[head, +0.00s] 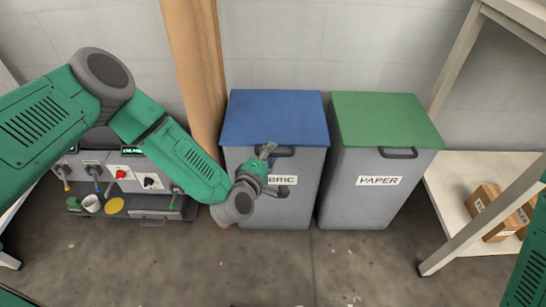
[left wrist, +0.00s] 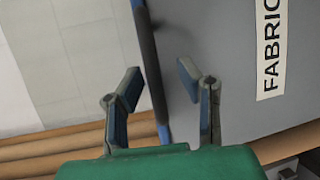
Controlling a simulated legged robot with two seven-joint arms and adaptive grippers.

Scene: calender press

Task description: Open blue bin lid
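The grey fabric bin (head: 300,215) has a shut blue lid (head: 274,112) with a dark handle (head: 285,152) on its front edge. My left gripper (head: 275,169) is at the front of this bin, by the handle, and covers part of the FABRIC label. In the left wrist view its two fingers (left wrist: 158,82) are apart with nothing between the pads that I can see as held. The lid's edge (left wrist: 152,75) runs as a thin strip behind the gap, and the bin front (left wrist: 230,60) lies to the right. Whether a finger touches the handle is unclear. My right gripper is out of view.
A grey paper bin (head: 361,205) with a green lid (head: 383,118) stands close on the right. Cardboard tubes (head: 196,65) lean at the left, beside a control unit (head: 120,172). A shelf (head: 455,180) with boxes (head: 484,199) is at right. Floor in front is clear.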

